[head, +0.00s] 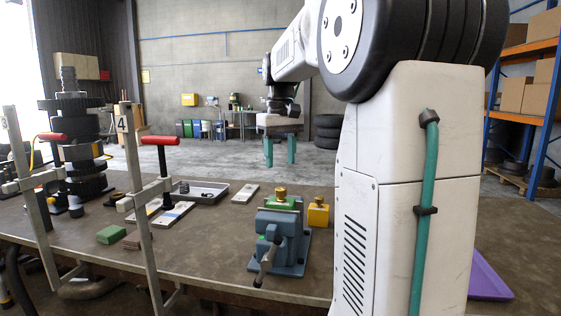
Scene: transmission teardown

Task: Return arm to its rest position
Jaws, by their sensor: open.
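My gripper (280,152) hangs from the end of my arm, above and beyond the far edge of the workbench. Its two green fingers point down and stand apart with nothing between them. My white and dark arm comes from the right side of the picture and covers much of the bench's right part.
On the bench (200,258) stand a blue vise (285,235), a yellow block (318,212), a grey tray (205,188), a green block (111,234) and a dark gear stack (80,150). Clamps with red handles (158,141) rise at the left. A purple tray (488,278) lies at right.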

